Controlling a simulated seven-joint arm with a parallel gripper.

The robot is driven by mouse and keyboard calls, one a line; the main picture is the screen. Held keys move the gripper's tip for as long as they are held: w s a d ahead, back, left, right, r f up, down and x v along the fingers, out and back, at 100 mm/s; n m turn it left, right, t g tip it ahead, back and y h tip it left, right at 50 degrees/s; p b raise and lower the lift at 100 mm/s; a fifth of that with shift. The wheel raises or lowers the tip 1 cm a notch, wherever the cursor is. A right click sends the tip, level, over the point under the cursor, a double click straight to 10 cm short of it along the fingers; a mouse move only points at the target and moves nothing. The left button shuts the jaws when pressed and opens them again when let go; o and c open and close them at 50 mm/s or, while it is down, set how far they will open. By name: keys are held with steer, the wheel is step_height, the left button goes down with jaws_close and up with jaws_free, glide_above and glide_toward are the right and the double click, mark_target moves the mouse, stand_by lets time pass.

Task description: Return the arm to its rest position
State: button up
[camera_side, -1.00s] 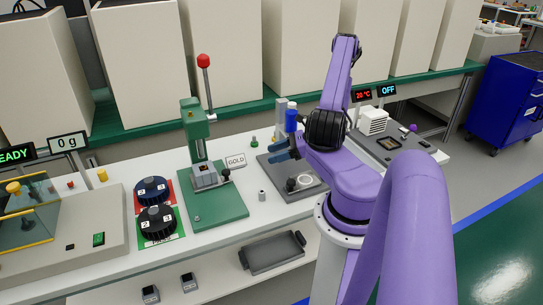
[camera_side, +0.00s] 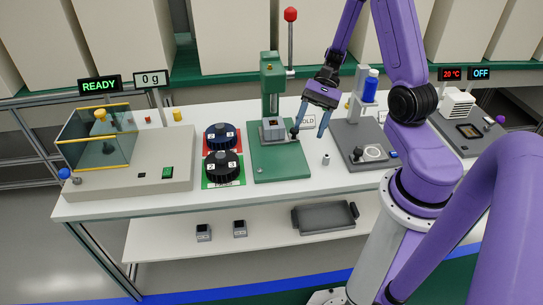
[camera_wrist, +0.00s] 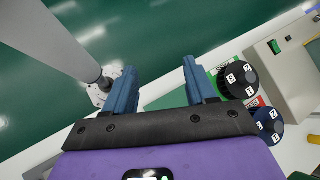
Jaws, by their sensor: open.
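My purple arm reaches over the white bench (camera_side: 110,206), and my gripper (camera_side: 309,134) hangs above it with its blue fingers pointing down. The fingers are spread apart with nothing between them. In the wrist view my gripper (camera_wrist: 158,66) also shows two separate fingers and an empty gap. In the side view it appears between the green lever press (camera_side: 270,82) and the grey station with a blue bottle (camera_side: 371,80). I cannot tell its exact height above the bench.
A balance with a yellow-edged glass case (camera_side: 97,140) stands at the left. Two dark dials (camera_side: 223,166) sit beside the press. A small grey cylinder (camera_side: 326,160) stands on open bench. A grey tray (camera_side: 325,217) and small boxes lie on the lower shelf.

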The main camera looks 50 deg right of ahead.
steer(key=s+a+r+n+t+h, duration=0.1)
steer(key=s+a+r+n+h, duration=0.3)
steer(key=n, duration=0.8)
steer(key=s+a+r+n+h, duration=0.5)
steer(key=s+a+n, duration=0.4)
steer(key=n, duration=0.3)
steer(key=shift+s+r+n+t, duration=0.25)
steer(key=shift+s+n+t, duration=0.15)
steer(key=shift+s, duration=0.3)
